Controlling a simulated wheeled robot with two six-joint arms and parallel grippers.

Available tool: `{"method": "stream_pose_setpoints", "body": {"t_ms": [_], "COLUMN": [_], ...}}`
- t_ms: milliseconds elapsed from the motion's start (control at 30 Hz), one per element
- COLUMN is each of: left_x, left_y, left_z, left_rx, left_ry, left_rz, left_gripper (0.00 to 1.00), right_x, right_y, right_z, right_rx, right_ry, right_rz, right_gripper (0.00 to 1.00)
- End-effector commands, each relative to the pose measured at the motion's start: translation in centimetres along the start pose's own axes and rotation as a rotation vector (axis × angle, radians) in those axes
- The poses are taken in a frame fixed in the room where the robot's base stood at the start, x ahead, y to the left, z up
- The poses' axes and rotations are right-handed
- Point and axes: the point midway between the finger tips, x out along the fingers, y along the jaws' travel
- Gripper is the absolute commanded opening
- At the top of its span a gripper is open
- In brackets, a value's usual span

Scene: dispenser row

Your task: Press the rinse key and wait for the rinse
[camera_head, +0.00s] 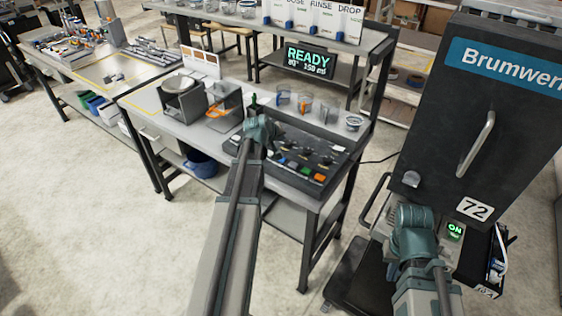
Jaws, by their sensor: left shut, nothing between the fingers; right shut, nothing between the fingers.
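A dark key panel (303,160) lies on the bench with several small keys, among them white, green and orange ones. Their labels are too small to read, so I cannot tell which is the rinse key. A display (308,60) above the bench reads READY with 80° and 150 ml in green. My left gripper (259,129) is shut and empty at the panel's left end; I cannot tell whether it touches anything. My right gripper (412,222) is shut and empty in front of the dark Brumwerk cabinet, away from the panel.
The cabinet (490,110) with a handle stands at the right. Clear cups (305,104) stand behind the panel. A grey cylinder unit (181,98) and an orange-sided stand (223,105) sit left of it. A card above reads DOSE RINSE DROP. Floor at lower left is clear.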

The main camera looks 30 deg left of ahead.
Motion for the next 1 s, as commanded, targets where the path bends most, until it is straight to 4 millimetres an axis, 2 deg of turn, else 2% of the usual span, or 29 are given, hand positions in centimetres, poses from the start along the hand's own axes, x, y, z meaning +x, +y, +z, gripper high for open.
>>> {"method": "stream_pose_setpoints", "body": {"t_ms": [33, 300, 500, 1000], "left_x": [0.8, 3.4, 4.8, 5.0], "left_y": [-0.6, -2.5, -3.5, -3.6], "left_z": [0.6, 2.5, 3.5, 3.6], "left_rx": [0.000, 0.000, 0.000, 0.000], "left_ry": [0.000, 0.000, 0.000, 0.000], "left_rz": [0.000, 0.000, 0.000, 0.000], "left_gripper": [0.00, 0.00, 0.00, 0.00], "right_x": [1.1, 4.9, 6.9, 7.1], "right_y": [-0.1, -0.5, -0.7, -0.7], "right_z": [-0.1, -0.3, -0.4, -0.4], "right_rx": [0.000, 0.001, 0.001, 0.001], "right_ry": [0.000, 0.000, 0.000, 0.000], "right_rz": [0.000, 0.000, 0.000, 0.000], "right_gripper": [0.00, 0.00, 0.00, 0.00]}}
